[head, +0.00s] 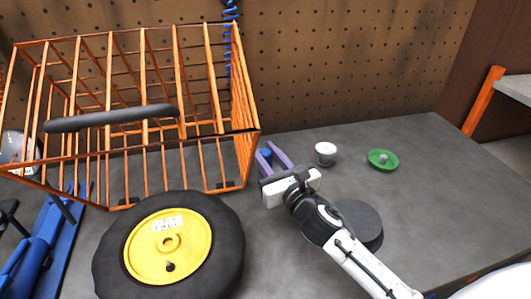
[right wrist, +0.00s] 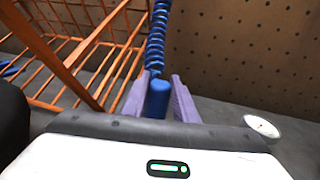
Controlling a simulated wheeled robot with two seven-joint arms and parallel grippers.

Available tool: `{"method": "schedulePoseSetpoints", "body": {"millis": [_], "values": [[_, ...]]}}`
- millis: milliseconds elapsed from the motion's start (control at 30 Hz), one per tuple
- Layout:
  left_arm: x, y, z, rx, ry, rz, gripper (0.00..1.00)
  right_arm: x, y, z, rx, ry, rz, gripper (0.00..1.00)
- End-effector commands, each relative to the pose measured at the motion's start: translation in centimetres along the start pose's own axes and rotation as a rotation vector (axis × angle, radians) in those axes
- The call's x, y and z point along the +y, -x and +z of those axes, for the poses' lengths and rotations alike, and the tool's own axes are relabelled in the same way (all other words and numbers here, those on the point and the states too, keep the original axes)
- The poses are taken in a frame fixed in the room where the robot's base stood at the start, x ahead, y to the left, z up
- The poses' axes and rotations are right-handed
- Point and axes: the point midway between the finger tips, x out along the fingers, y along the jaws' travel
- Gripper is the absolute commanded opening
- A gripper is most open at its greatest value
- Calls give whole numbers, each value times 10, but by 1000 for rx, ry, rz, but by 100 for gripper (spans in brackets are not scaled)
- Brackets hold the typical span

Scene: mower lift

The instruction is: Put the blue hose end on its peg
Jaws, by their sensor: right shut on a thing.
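The blue hose end (right wrist: 158,98) is a short blue cylinder between the purple fingers of my right gripper (right wrist: 159,94) in the right wrist view. My right gripper is shut on it. In the head view this gripper (head: 272,158) is just right of the orange cage, and a bit of the blue end (head: 265,154) shows between the fingers. The blue coiled hose (right wrist: 157,35) runs up from the end along the pegboard and also shows in the head view (head: 229,12). I cannot make out the peg. My left gripper is not in view.
An orange wire cage (head: 207,80) stands close left of the gripper. A black wheel with a yellow hub (head: 170,247) is in front. The right bench top is mostly clear.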

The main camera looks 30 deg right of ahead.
Motion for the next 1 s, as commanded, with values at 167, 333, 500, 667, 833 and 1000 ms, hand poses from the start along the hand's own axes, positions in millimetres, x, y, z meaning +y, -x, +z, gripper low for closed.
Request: {"method": "schedulePoseSetpoints", "body": {"millis": [167,333,500,667,833,1000], "values": [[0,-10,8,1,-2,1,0,0,0,-13,-2,0,1,0],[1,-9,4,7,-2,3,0,0,0,-13,-2,0,1,0],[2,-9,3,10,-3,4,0,0,0,-12,-2,0,1,0],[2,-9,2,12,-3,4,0,0,0,-12,-2,0,0,0],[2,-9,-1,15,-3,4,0,0,0,-12,-2,1,0,0],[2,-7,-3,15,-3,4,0,0,2,-12,-1,0,0,0]]}}
